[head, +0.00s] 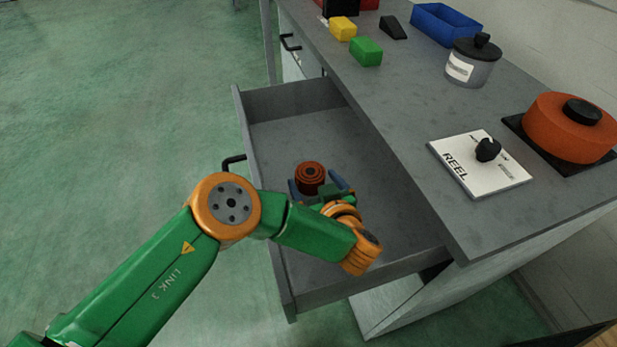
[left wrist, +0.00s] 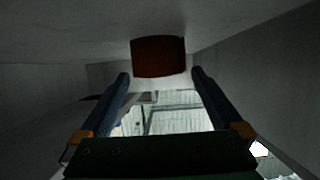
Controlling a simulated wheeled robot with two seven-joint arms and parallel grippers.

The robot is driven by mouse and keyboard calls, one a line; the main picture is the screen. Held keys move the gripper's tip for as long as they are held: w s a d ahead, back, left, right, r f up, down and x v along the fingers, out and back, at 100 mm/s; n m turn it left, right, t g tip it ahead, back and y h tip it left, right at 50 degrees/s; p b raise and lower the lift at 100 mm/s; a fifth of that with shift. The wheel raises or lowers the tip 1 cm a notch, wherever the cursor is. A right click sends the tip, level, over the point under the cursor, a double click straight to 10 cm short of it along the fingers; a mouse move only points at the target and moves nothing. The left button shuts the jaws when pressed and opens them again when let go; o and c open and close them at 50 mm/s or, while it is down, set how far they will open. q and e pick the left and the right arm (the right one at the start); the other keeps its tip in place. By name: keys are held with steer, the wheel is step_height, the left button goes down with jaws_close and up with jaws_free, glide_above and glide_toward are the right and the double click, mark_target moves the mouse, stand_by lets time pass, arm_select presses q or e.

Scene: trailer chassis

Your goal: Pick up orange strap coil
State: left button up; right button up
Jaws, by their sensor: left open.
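The orange strap coil (head: 310,176) is a small round dark-orange roll in the open drawer (head: 286,103). In the left wrist view the coil (left wrist: 158,57) shows dark red-brown, just beyond the fingertips and centred between them. My left gripper (head: 320,187) is inside the drawer, right at the coil, with its fingers open. The left wrist view shows the two fingers (left wrist: 160,76) spread apart with a gap between them. Whether the fingers touch the coil cannot be told. My right gripper is not in view.
The grey worktop (head: 385,110) overhangs the drawer's right side. On it are a REEL control panel (head: 470,180), a large orange reel (head: 560,125), a lidded canister (head: 470,70), a blue bin (head: 440,22), and green (head: 366,51) and yellow (head: 343,29) blocks. The drawer floor around the coil looks clear.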

mark_target(311, 176)
arm_select(q)
steer(key=x, duration=0.4)
steer(key=shift+w, duration=0.1)
steer(key=c, duration=1.3)
